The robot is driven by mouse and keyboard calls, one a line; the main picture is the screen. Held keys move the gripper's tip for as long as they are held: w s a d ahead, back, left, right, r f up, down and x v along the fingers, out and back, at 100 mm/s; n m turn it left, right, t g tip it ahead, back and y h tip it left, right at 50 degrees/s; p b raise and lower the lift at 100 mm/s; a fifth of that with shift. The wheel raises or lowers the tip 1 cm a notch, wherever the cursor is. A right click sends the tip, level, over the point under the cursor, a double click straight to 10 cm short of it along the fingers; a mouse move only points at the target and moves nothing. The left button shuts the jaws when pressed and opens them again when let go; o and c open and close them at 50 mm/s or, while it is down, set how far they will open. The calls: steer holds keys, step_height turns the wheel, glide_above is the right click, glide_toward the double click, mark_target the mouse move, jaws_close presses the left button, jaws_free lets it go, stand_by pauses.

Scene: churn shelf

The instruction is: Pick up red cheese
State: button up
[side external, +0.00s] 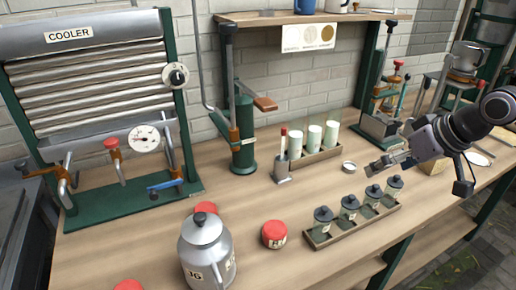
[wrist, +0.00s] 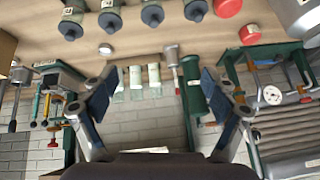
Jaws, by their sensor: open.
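A round red cheese (side external: 274,235) with a pale label lies on the wooden table, right of the metal milk can. A second red round (side external: 205,208) sits behind the can, partly hidden by it. A third red round (side external: 128,285) is cut off by the bottom edge. In the wrist view, one red round (wrist: 228,8) and another with a pale label (wrist: 250,35) show near the upper right. My gripper (side external: 386,164) is in the air at the right, well away from the red rounds. In the wrist view its fingers (wrist: 157,92) are spread, with nothing held between them.
A metal can (side external: 207,252) stands at the front. A tray of dark-lidded jars (side external: 353,226) lies between the labelled red round and my gripper. Milk glasses (side external: 314,139), a green pump (side external: 243,150) and the cooler (side external: 100,90) stand behind. Bare tabletop surrounds the labelled round.

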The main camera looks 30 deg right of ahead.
steer(key=w+a+r+m+g+y, duration=0.1)
steer(key=w+a+r+m, duration=0.2)
steer(key=w+a, duration=0.35)
steer(key=w+a+r+m+g+y, duration=0.1)
steer(key=w+a+r+m, duration=0.25)
steer(key=a, duration=0.55)
steer(key=m+g+y, duration=0.2)
steer(key=m+g, duration=0.3)
steer(key=m, duration=0.5)
glide_above(136, 288)
steer(key=d, duration=0.1)
step_height(136, 288, down, 9)
steer(key=f, duration=1)
steer(key=a+f, duration=0.1)
steer(key=f, duration=0.4)
steer(key=shift+x, duration=2.95)
steer(key=shift+d, duration=0.15)
steer(key=c, duration=1.4)
